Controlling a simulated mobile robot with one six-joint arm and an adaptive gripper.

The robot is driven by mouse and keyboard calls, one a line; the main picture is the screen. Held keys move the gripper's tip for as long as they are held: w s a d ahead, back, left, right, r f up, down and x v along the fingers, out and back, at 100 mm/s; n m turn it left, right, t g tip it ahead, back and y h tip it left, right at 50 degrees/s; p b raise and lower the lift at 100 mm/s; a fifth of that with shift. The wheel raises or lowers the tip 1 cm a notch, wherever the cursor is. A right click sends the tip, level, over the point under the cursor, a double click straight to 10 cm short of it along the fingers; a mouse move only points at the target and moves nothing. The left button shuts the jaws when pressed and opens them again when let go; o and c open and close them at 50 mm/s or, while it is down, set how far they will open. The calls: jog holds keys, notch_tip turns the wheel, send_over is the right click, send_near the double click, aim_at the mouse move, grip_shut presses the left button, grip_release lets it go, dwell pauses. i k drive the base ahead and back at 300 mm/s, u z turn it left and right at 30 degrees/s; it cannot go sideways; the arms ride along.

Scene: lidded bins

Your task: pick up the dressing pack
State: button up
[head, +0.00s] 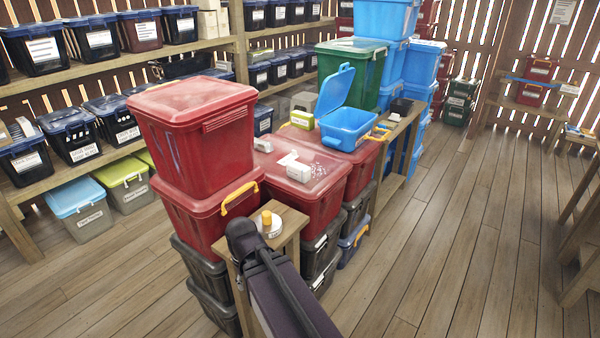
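I cannot read any label that names the dressing pack. Small white packs lie on the red lids in the middle: a white block (299,172) on the front lid and a smaller white box (263,145) behind it to the left. A yellow-green box with a white label (302,120) lies farther back, left of an open blue bin (346,125). Part of my dark arm rises from the bottom edge, in front of a narrow wooden stand. My gripper cannot be made out.
Two stacked red lidded bins (196,140) stand tall at left of the packs. A wooden stand (288,222) holds a white round item with an orange top (268,222). Tall blue bins (385,20) and a green bin (350,70) stand behind. The plank floor (450,240) at right is clear.

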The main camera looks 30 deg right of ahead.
aim_at(301, 172)
jog(key=i, duration=0.95)
jog(key=u, duration=0.05)
